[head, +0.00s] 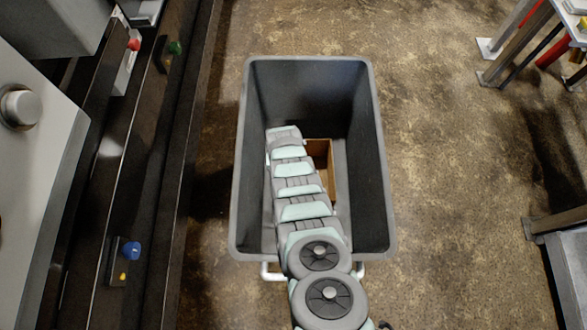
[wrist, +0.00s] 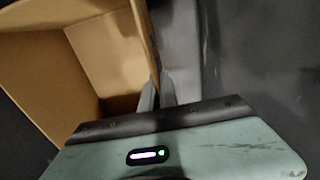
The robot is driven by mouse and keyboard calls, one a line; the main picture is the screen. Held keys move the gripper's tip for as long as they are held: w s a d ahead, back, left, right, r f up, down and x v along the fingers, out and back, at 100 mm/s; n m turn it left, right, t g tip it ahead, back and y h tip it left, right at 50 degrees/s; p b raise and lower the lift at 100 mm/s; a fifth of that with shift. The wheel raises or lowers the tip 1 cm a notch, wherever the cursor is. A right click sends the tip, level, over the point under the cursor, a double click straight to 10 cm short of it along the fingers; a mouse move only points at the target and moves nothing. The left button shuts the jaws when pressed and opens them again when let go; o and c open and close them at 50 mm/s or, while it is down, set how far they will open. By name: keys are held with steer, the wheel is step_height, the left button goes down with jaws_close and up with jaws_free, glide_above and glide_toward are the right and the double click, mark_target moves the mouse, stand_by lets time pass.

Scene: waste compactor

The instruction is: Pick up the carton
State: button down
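The carton (wrist: 115,50) is an open brown cardboard box. In the head view the carton (head: 319,160) lies inside a dark grey bin (head: 380,150), partly hidden behind my arm. In the wrist view my gripper (wrist: 157,88) has its two narrow fingers close together at the carton's right wall. One finger is on the inner side and the other on the outer side, with the wall's edge between them. The fingers look closed on this wall. In the head view my gripper is hidden by the arm, down inside the bin.
The bin's tall walls surround my arm and the carton. A machine with a red button (head: 134,44), a green button (head: 175,47) and a blue button (head: 131,249) stands at the left. Metal frames (head: 515,40) stand at the right. The brown floor between is clear.

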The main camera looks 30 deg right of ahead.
step_height(320, 180, up, 20)
steer(key=p, duration=1)
steer(key=shift+p, duration=0.3)
stand_by(0.8)
